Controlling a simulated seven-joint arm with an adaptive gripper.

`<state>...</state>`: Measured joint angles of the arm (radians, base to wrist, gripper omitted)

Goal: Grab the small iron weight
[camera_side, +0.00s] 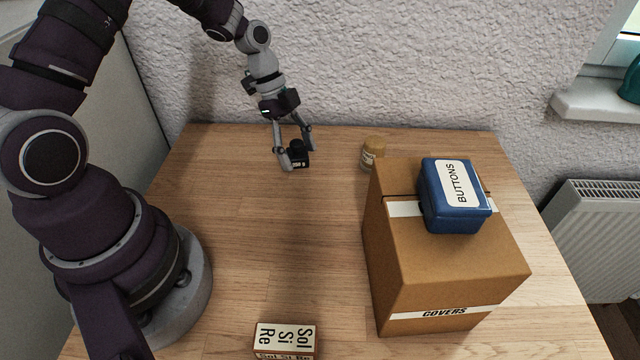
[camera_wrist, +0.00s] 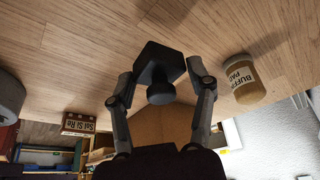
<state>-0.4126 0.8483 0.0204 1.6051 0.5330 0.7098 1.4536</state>
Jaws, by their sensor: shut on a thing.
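A cardboard box (camera_side: 440,270) marked COVERS stands at the right, with a blue BUTTONS box (camera_side: 446,215) on top. A small jar (camera_side: 372,152) stands behind it. A Sol Si Re block (camera_side: 285,338) lies at the front. The table's middle (camera_side: 270,240) is clear.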

